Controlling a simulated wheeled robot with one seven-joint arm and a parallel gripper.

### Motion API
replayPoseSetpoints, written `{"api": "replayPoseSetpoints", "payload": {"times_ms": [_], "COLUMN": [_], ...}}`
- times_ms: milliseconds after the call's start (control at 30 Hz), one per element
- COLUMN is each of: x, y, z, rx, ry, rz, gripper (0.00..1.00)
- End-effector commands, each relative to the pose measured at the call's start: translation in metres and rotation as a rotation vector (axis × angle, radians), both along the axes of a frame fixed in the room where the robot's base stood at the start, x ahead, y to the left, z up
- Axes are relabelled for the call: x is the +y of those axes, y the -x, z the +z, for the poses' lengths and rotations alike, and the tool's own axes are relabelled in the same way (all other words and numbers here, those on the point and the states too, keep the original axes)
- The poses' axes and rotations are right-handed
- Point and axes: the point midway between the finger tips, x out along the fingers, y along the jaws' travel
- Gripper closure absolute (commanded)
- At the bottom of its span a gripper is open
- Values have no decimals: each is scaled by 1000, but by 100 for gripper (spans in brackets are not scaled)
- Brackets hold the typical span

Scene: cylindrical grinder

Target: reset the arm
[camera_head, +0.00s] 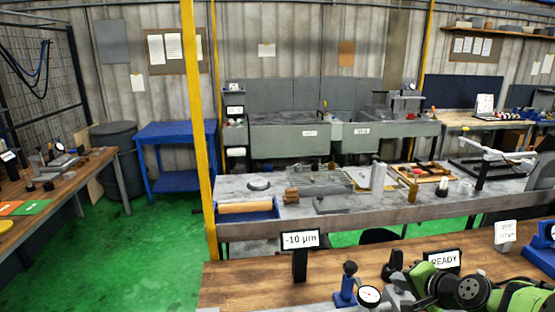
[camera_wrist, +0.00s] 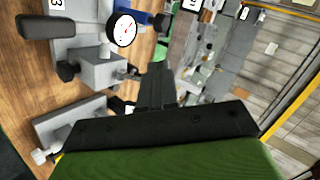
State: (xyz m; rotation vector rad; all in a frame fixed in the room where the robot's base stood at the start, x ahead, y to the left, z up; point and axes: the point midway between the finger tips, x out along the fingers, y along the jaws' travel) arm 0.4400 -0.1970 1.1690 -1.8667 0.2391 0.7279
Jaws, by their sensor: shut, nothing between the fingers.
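My gripper (camera_wrist: 157,85) shows in the wrist view as dark fingers beyond a black palm and a green housing. The fingers are together and hold nothing. In the head view my green and black arm reaches in low from the bottom right, over the front wooden bench (camera_head: 240,285). In the wrist view the fingers point toward grey machine parts (camera_wrist: 100,70) and a round white dial gauge (camera_wrist: 122,29). I cannot tell how far apart they are. The dial gauge also shows in the head view (camera_head: 369,295), left of my arm.
A "-10 µm" display (camera_head: 300,240) and a "READY" sign (camera_head: 441,260) stand on the front bench. A grey table (camera_head: 340,220) with tools lies behind it. A yellow post (camera_head: 200,130) rises left of centre. Green floor (camera_head: 140,260) is open at left.

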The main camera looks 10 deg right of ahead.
Motion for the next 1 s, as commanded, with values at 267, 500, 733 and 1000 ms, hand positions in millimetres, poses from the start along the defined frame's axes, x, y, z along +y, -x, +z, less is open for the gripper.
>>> {"api": "replayPoseSetpoints", "payload": {"times_ms": [267, 500, 733, 1000], "x": [154, 191, 191, 191], "y": [102, 226, 259, 258], "z": [51, 67, 62, 63], "rx": [253, 295, 297, 297], "ry": [574, 825, 857, 856], "rz": [473, 705, 768, 765], "gripper": [100, 100, 100, 100]}}
